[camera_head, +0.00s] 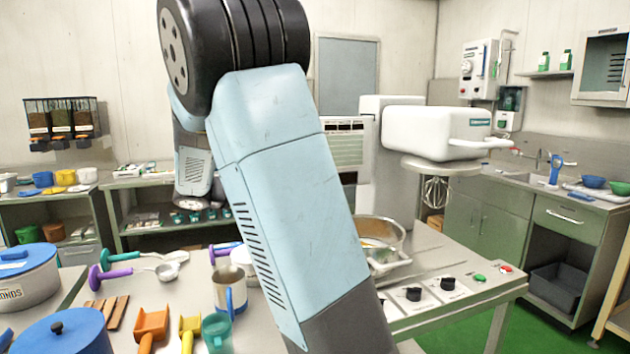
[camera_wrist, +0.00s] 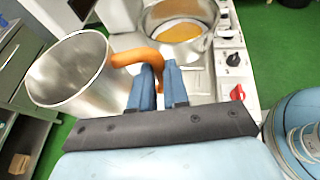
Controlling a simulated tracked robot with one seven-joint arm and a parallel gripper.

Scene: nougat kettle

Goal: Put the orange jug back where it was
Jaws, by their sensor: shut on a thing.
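The orange jug (camera_wrist: 72,75) is a metal vessel with an orange handle (camera_wrist: 140,56). It shows in the wrist view at the left, tilted in the picture, with its open mouth towards the camera and bare metal visible inside. My gripper (camera_wrist: 158,80) has blue fingers and is shut on the orange handle. In the head view my own arm covers the middle, and neither the jug nor my gripper can be seen there. The kettle bowl (camera_wrist: 148,18) lies beyond the handle in the wrist view, with an orange-yellow mass (camera_wrist: 180,32) inside. Its rim also shows in the head view (camera_head: 402,232).
A table at the left holds a metal jug with a blue handle (camera_head: 231,290), a teal mug (camera_head: 217,331), scoops (camera_head: 151,325) and blue-lidded pots (camera_head: 64,333). Knobs (camera_head: 447,284) line the machine's front.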

